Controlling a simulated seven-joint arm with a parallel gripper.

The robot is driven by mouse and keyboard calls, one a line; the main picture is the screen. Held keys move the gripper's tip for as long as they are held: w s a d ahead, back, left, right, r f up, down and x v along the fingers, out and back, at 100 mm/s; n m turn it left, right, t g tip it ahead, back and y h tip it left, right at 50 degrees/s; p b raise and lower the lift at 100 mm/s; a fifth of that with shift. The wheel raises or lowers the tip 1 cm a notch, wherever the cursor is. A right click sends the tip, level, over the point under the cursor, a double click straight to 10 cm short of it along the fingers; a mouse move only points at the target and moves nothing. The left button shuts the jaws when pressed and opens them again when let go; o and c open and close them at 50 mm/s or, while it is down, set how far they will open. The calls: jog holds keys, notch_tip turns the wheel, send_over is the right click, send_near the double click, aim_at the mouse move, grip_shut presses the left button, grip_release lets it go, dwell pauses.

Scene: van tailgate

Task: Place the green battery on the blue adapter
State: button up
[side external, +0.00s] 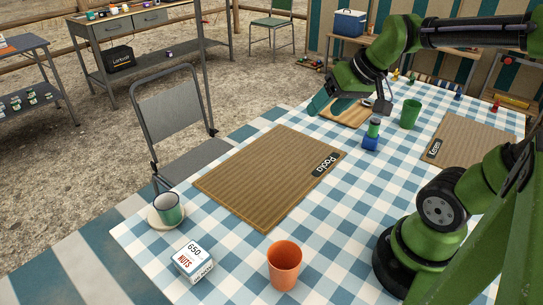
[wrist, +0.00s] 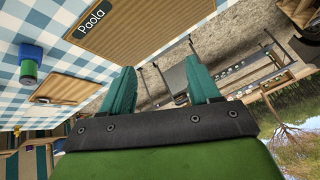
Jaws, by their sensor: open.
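The blue adapter (side external: 371,143) stands on the checked tablecloth, right of the middle. The green battery (side external: 375,126) stands upright on it, touching it. In the wrist view the adapter (wrist: 32,52) and the battery (wrist: 28,70) show together at the left edge. How deep the battery sits cannot be told. My gripper (side external: 334,101), with teal fingers, is in the air up and left of the battery in the side view, apart from it. In the wrist view my gripper (wrist: 161,88) has its fingers spread with nothing between them.
A wooden board (side external: 350,118) with a utensil lies near my gripper. A green cup (side external: 410,114) stands right of the battery. Two placemats, one the Paola mat (side external: 265,178), lie flat. An orange cup (side external: 285,264), a nuts box (side external: 193,261) and a mug (side external: 168,208) stand in front.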

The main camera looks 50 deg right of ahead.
jog(key=s+a+y, duration=0.1)
jog(key=s+a, duration=0.3)
jog(key=a, duration=0.4)
jog(key=shift+a+r+n+t+y, duration=0.15)
jog(key=shift+a+n+t+y, duration=0.15)
jog(key=shift+n, duration=0.1)
dwell(0.5)
